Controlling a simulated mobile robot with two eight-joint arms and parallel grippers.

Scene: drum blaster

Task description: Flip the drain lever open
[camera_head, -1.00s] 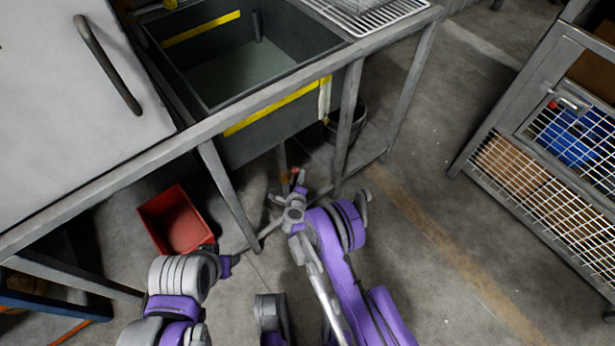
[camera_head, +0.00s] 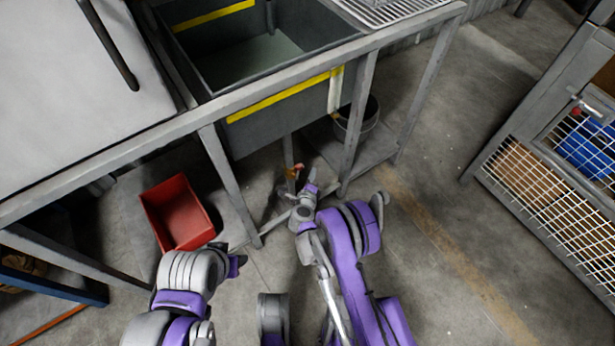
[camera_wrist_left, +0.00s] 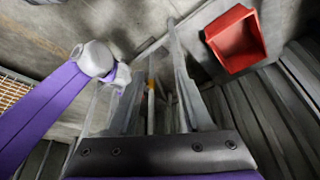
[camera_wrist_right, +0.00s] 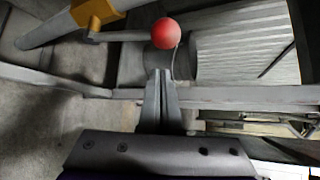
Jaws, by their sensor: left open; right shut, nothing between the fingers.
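The drain lever is a grey rod with a red ball knob (camera_wrist_right: 166,33), running from a brass valve (camera_wrist_right: 95,12) on a pipe in the right wrist view. In the head view the valve (camera_head: 294,171) is a small orange-red spot under the sink tank (camera_head: 290,100). My right gripper (camera_wrist_right: 160,75) is shut and empty, its tips just below the knob in that picture; I cannot tell whether they touch. It also shows beside the valve in the head view (camera_head: 310,182). My left gripper (camera_wrist_left: 150,70) is open and empty, away from the lever.
A red bin (camera_head: 178,212) stands on the floor left of the valve. Table legs (camera_head: 228,185) and a lower shelf frame the space under the tank. A dark bucket (camera_head: 358,120) stands behind the right leg. A wire-mesh cabinet (camera_head: 550,150) is at right, with clear floor before it.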

